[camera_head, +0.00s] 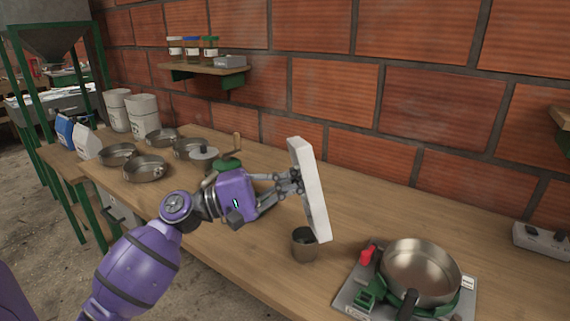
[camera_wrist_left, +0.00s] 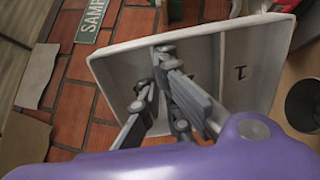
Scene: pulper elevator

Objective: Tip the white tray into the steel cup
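The white tray (camera_head: 310,190) is held up on edge, steeply tilted, above the bench. The cup (camera_wrist_left: 304,105) is at the right edge there. I cannot see anything inside the tray. My right gripper is out of view.
A steel pan (camera_head: 420,272) on a green-framed burner stands right of the cup. Several metal pans (camera_head: 146,168) and a green-topped grinder (camera_head: 228,163) are on the left. A brick wall (camera_head: 430,110) backs the bench.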

